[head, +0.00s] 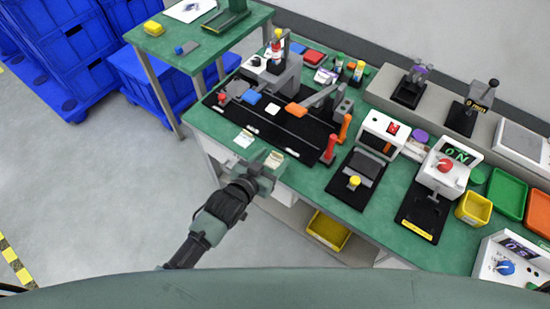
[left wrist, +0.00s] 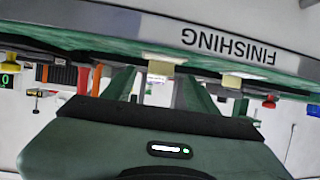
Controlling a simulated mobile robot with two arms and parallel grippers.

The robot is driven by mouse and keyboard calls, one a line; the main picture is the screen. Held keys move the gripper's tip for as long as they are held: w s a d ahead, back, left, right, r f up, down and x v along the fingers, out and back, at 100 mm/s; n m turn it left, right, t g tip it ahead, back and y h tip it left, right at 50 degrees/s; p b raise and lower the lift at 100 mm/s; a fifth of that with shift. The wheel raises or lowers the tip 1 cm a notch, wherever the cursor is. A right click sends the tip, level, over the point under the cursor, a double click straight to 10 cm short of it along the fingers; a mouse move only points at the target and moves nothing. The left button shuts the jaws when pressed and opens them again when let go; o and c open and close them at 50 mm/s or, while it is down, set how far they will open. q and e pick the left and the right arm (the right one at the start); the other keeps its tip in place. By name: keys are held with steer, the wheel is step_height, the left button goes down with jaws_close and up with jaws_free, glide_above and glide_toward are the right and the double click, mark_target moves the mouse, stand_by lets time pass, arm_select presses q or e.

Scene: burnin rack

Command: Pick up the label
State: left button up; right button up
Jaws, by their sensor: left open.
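Two small pale labels lie near the front edge of the green bench. One label (head: 244,138) lies to the left of my left gripper (head: 267,164), and the other label (head: 277,157) is right at its fingertips. In the left wrist view, which is upside down, my left gripper (left wrist: 157,88) is open. One pale label (left wrist: 158,67) shows beyond the gap between the fingers, and another (left wrist: 231,81) is farther right. I cannot tell whether the fingers touch the nearer label. My right gripper is not in view.
The green bench (head: 215,127) holds a black fixture mat (head: 290,130) with blue and orange parts behind the labels. Red and orange handles (head: 329,148) stand to the right. A yellow bin (head: 328,231) sits below the bench. The floor to the left is clear.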

arm_select(q)
steer(key=shift+x, duration=1.1)
steer(key=shift+s, duration=0.1)
jaws_close()
